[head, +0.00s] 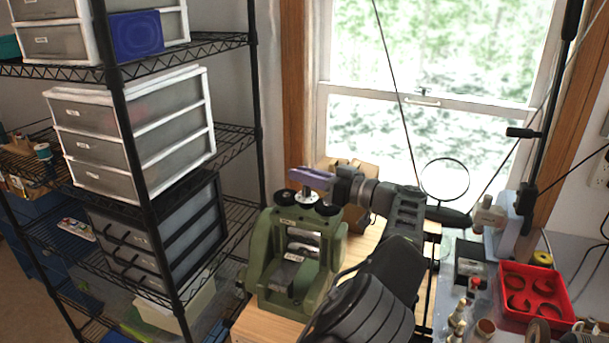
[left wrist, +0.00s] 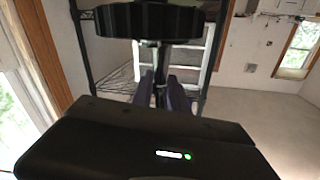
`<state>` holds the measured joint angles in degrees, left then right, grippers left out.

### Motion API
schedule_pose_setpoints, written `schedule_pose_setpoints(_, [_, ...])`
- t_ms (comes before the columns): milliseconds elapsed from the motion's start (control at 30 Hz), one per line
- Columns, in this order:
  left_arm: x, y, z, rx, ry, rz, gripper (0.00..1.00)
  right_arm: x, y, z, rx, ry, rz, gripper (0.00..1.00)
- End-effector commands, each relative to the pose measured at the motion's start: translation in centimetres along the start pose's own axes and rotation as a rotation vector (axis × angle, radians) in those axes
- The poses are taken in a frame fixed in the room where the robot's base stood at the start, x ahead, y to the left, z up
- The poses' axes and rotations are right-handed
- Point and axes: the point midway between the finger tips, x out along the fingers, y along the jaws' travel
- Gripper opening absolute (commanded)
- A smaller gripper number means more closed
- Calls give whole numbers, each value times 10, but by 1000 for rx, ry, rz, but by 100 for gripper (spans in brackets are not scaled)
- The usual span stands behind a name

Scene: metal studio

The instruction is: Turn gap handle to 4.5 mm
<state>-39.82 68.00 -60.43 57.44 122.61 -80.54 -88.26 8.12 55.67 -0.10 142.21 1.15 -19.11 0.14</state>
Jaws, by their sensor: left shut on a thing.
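A green rolling mill (head: 275,250) stands on the wooden bench, with steel rollers in its frame and dark round knobs on top. My left gripper (head: 305,178) reaches in above the mill's top, its purple fingers pointing left. It is shut on the gap handle, a thin part on the metal post (head: 308,196) at the top of the mill. The fingers hide most of the handle. In the left wrist view, the fingers (left wrist: 163,92) close around a dark upright bar. I cannot read any gap scale. My right gripper is not in view.
A black wire shelf (head: 160,140) with drawer units stands left of the mill. A window is behind. A red tray (head: 540,318), a magnifier (head: 445,180) and small tools crowd the right side. A cardboard box (head: 352,172) stands behind the mill.

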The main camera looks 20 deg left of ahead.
Motion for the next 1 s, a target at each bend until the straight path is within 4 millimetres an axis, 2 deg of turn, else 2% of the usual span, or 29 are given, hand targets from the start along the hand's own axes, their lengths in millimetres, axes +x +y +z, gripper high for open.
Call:
schedule_pose_setpoints(400, [1,0,-2,-1,0,-9,0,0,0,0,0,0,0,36])
schedule_pose_setpoints(433, [1,0,-2,-1,0,-9,21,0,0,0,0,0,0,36])
schedule_pose_setpoints(600, [1,0,-1,-1,-1,-10,34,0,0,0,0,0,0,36])
schedule_pose_setpoints(1000, [-5,0,0,-1,0,-10,34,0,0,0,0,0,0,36])
